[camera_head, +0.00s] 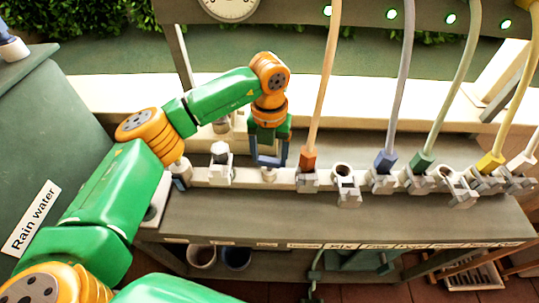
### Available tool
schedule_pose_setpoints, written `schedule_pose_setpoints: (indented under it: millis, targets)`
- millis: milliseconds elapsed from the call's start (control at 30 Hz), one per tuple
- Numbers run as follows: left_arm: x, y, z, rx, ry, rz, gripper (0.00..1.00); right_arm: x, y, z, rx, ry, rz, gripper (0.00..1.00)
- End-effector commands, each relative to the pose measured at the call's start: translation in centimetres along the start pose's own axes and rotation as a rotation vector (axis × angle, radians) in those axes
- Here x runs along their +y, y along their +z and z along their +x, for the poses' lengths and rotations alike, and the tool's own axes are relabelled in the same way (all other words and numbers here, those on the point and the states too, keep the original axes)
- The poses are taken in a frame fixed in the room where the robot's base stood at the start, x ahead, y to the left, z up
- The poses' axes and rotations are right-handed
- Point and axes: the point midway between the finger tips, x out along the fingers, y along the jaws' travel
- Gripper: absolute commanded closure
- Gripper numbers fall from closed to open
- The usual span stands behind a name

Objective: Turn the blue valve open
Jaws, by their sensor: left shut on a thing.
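My left gripper (268,164) points down at the row of fittings on the bench, left of the orange hose end. Its blue-grey fingers straddle a small pale fitting (268,176) and are shut on it; the fingers hide most of its upper part, so its colour there cannot be told. A blue hose end (385,161) sits on a grey fitting further right, apart from the gripper. A small blue-topped white part (12,44) stands on the dark green box at the upper left. Which blue part is the valve I cannot tell. My right gripper is not in view.
Orange (308,160), green (421,161) and yellow (490,162) hose ends stand along the rail right of the gripper. A white-topped fitting (220,164) stands close on its left. A round gauge (231,6) is above. The bench front (260,217) is clear.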

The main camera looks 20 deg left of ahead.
Motion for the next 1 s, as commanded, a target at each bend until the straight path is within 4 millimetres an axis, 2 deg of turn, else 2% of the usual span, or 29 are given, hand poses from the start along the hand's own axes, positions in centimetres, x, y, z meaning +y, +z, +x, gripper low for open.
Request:
schedule_pose_setpoints:
  millis: [400, 967, 1000]
  targets:
    - [-0.01, 0.14, -0.20, -0.006, -0.003, -0.173, 0.86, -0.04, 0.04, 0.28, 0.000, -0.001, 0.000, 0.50]
    - [0.00, 0.13, -0.19, -0.005, -0.002, -0.199, 0.86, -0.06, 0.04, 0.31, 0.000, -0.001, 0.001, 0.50]
    - [0.00, 0.12, -0.19, -0.005, -0.002, -0.199, 0.22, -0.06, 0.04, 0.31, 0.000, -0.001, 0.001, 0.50]
